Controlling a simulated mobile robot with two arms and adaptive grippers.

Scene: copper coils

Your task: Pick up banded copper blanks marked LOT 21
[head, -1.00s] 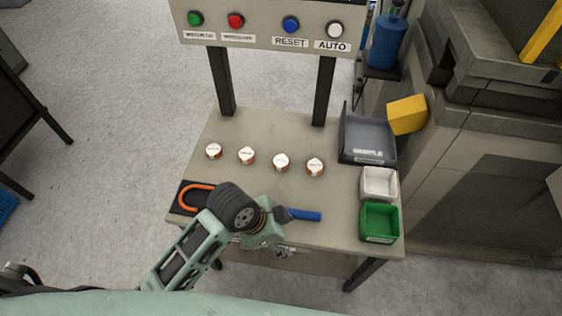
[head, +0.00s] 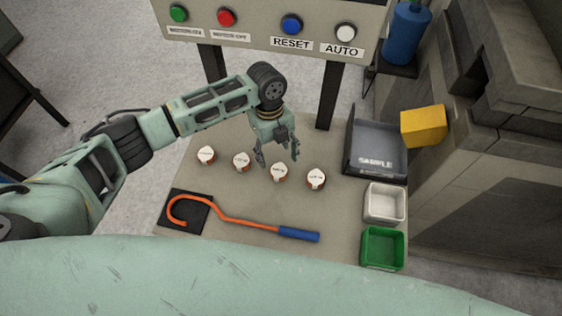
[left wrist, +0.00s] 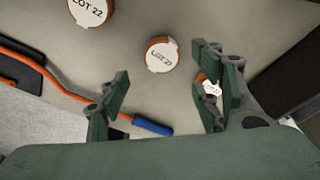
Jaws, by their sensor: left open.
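Several copper blanks with white labelled tops stand in a row on the bench. In the left wrist view one blank reads LOT 21 (left wrist: 161,54), its small print partly blurred. It appears to be the third blank from the left (head: 279,172) in the head view. A blank marked LOT 22 (left wrist: 90,10) is cut off by the top edge of the left wrist view. The rightmost blank (head: 316,178) is partly hidden behind a finger in the left wrist view. My left gripper (head: 278,158) is open and empty, pointing down above the row near the third blank. My right gripper is out of view.
A hooked orange rod with a blue handle (head: 298,234) lies in front of the row, its hook on a black pad (head: 186,225). At right stand a grey SAMPLE tray (head: 350,163), a white bin (head: 384,217) and a green bin (head: 381,265). A button panel (head: 258,41) stands behind.

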